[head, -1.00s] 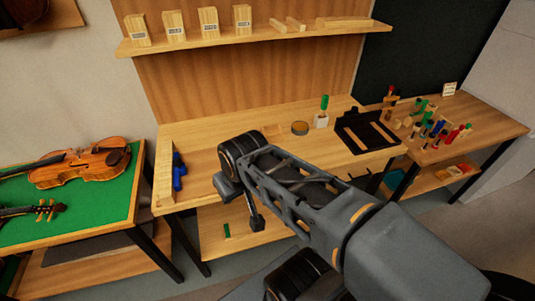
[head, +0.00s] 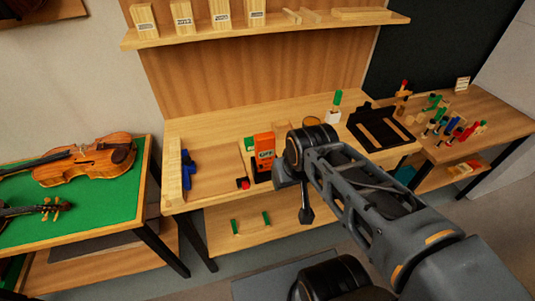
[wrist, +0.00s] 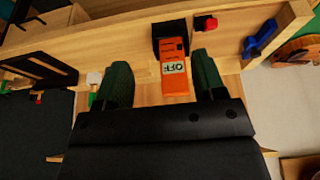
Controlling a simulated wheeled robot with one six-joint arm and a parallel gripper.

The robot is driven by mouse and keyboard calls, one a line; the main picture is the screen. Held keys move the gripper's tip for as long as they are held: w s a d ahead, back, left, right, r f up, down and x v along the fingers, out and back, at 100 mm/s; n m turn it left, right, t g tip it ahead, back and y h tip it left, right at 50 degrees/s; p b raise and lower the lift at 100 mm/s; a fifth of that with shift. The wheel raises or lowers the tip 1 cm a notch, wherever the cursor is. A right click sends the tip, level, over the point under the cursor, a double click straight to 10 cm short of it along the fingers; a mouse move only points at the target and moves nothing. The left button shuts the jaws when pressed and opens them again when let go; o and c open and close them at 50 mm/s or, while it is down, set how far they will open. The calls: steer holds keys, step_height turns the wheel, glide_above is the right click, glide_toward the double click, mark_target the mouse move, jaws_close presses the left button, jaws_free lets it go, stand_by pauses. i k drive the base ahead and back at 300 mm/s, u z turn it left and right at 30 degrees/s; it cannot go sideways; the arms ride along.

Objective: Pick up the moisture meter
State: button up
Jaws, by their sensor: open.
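In the head view my wrist hides most of the gripper.
A small red and black item (head: 243,183) lies left of the meter, and a blue tool (head: 187,170) lies at the bench's left edge. A dark tray (head: 361,116) and a green-topped item in a white holder (head: 334,113) are to the right. A shelf (head: 290,29) hangs above.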

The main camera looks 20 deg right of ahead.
mark_target(264, 143)
steer(key=z, duration=0.05)
steer(key=k, duration=1.15)
steer(key=u, duration=0.75)
steer(key=i, duration=1.4)
steer(key=z, duration=0.9)
